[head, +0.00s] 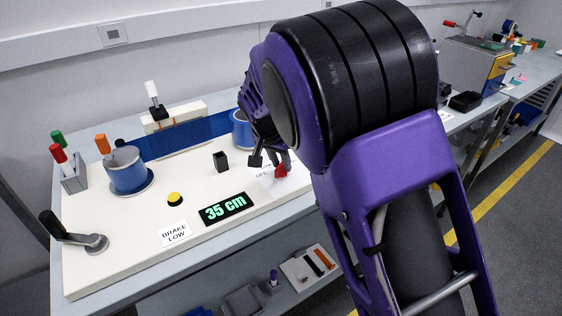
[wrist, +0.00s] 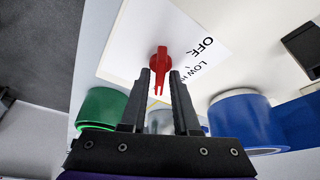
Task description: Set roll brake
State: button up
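A red brake knob (head: 280,171) sits on a white label plate at the right part of the cream panel. In the wrist view the red knob (wrist: 159,62) is near the fingertips, and its narrow end reaches down between them. The label plate (wrist: 130,45) reads "OFF" and "LOW", with more text partly hidden. My gripper (wrist: 160,75) is open, one black finger on each side of the knob with gaps visible. My gripper (head: 270,160) also shows at the knob in the head view. A sign (head: 175,233) reads "BRAKE LOW".
A yellow button (head: 174,199), black block (head: 220,161), crank (head: 75,235) and blue roll (head: 128,172) stand on the panel. In the wrist view a green cylinder (wrist: 103,107) and blue roll (wrist: 242,120) flank the fingers.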

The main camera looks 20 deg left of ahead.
jog(key=shift+o, duration=0.7)
jog(key=p+v, duration=0.2)
jog(key=v, duration=1.5)
jog(key=shift+r, duration=0.25)
jog(key=shift+s, duration=0.1)
